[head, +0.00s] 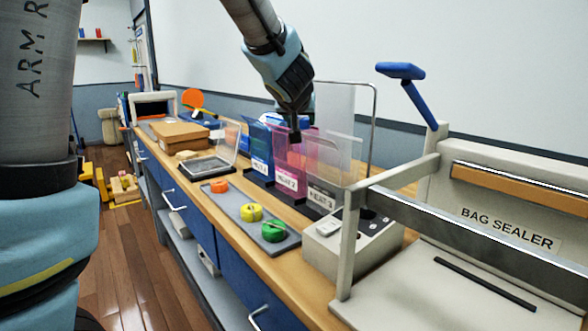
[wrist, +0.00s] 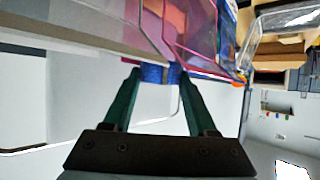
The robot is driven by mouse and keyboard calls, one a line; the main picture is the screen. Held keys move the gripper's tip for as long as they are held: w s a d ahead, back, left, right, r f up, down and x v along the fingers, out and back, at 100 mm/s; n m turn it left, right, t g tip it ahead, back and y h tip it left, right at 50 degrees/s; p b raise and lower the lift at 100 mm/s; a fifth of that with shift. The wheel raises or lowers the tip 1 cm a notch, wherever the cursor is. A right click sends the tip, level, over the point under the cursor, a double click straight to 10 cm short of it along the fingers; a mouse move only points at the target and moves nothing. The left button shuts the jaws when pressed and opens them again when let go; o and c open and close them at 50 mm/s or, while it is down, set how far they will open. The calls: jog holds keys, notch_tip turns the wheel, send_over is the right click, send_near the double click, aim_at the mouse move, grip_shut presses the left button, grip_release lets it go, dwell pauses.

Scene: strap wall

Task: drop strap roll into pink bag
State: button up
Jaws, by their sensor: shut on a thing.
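My gripper (head: 294,137) points down at the upper edge of the pink bag (head: 291,165). In the wrist view its two dark green fingers (wrist: 160,76) are shut on a blue strap roll (wrist: 153,74). In the head view the roll is not clearly visible. The pink bag stands upright and see-through in a row, between a blue bag (head: 258,145) and a clear grey bag (head: 327,165). In the wrist view the pink bag (wrist: 196,38) lies just past the fingertips. I cannot tell whether the roll is inside its mouth or above it.
A grey tray (head: 228,211) in front of the bags holds orange, yellow and green rolls. A bag sealer (head: 507,232) fills the right of the bench. A metal frame with a clear panel (head: 340,105) stands behind the bags. A clear-lidded box (head: 210,160) and cardboard box (head: 178,134) stand farther left.

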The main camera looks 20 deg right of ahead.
jog(key=o, duration=1.4)
jog(key=p+v, duration=0.4)
jog(key=v, duration=0.6)
jog(key=shift+s+a+r, duration=0.15)
jog(key=shift+s, duration=0.2)
